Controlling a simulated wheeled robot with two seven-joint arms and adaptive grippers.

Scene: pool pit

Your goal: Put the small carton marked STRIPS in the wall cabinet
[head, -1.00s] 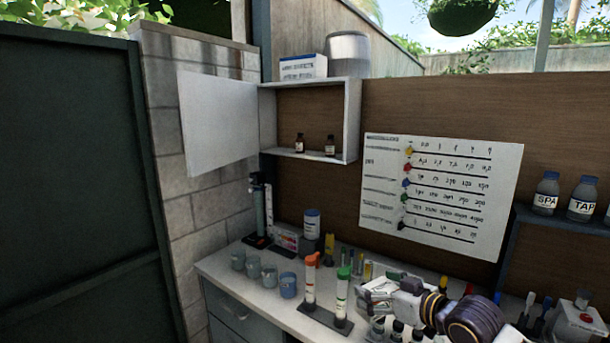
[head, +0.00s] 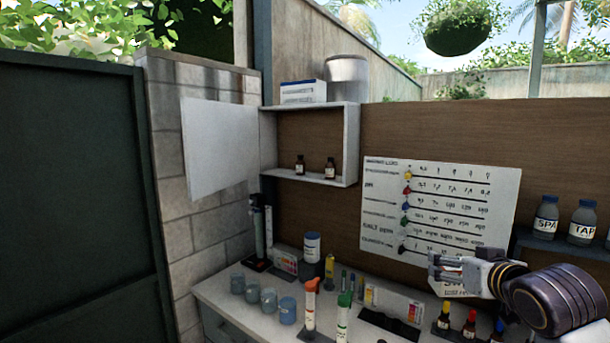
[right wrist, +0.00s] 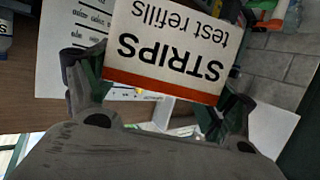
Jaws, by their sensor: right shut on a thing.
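The small white carton marked STRIPS (right wrist: 172,42), with a red band, is held between the fingers of my right gripper (right wrist: 158,92) in the right wrist view; its lettering appears upside down. In the head view my right gripper (head: 437,266) is at the right, in front of the wall chart, with a piece of the carton (head: 452,291) showing below it. The wall cabinet (head: 353,146) is up and to the left of the gripper, apart from it. Its white door (head: 220,146) stands open to the left. Two small brown bottles (head: 315,168) stand inside. My left gripper is not in view.
A white box (head: 303,92) and a grey tub (head: 346,80) stand on top of the cabinet. The counter (head: 235,309) below holds cups, tubes and several bottles. SPA (head: 545,217) and TAP (head: 582,222) bottles stand at the right. The cabinet has bare room around its bottles.

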